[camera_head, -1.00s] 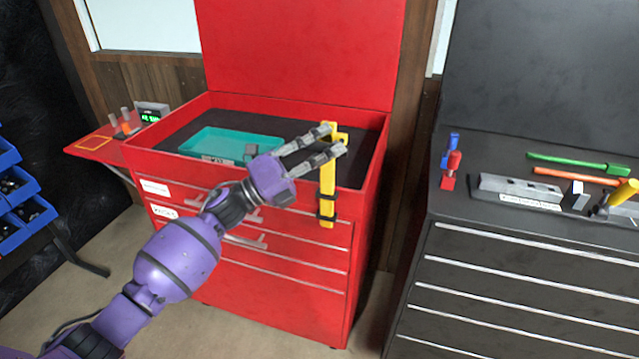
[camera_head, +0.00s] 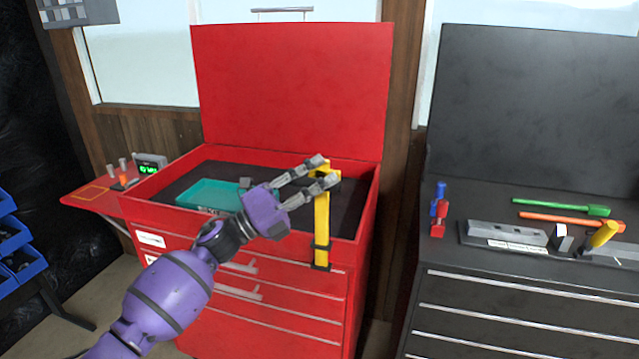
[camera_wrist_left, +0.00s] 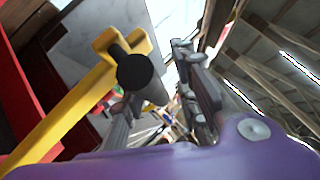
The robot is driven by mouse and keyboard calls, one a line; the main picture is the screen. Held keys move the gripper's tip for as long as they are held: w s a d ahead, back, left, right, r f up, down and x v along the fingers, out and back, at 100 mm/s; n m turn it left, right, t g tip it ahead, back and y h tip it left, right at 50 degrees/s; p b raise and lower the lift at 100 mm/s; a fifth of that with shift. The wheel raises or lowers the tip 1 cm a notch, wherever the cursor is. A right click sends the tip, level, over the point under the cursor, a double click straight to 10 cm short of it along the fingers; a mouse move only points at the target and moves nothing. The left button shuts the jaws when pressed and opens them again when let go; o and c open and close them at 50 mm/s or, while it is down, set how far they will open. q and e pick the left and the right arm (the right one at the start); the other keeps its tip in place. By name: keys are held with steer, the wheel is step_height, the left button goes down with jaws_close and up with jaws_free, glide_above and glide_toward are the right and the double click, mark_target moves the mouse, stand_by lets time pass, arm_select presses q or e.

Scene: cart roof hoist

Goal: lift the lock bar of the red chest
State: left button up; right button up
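The red chest (camera_head: 270,90) stands in the middle of the head view with its lid up. The yellow lock bar (camera_head: 321,220) is upright on its front, near the right corner, in dark brackets. Its top stands above the front rim. My left gripper (camera_head: 324,171) is at the bar's top, a finger on either side. In the left wrist view the bar's yellow cross-shaped head (camera_wrist_left: 100,75) carries a dark round peg (camera_wrist_left: 136,72) between the fingers of the left gripper (camera_wrist_left: 158,75). The gripper looks shut on it; the exact contact is partly hidden. My right gripper is not in view.
A teal tray (camera_head: 205,196) lies inside the chest. A red side shelf (camera_head: 92,203) with small items is at the left. A dark cabinet (camera_head: 490,310) with tools on top stands at the right, across a narrow gap. Blue bins (camera_head: 20,262) are at the far left.

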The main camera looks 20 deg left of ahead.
arm_select(q)
steer(key=shift+s+f, duration=0.1)
steer(key=shift+f, duration=0.15)
steer(key=v, duration=1.1)
steer(key=shift+s+a, duration=0.25)
steer(key=shift+a, duration=0.1)
steer(key=shift+f, duration=0.1)
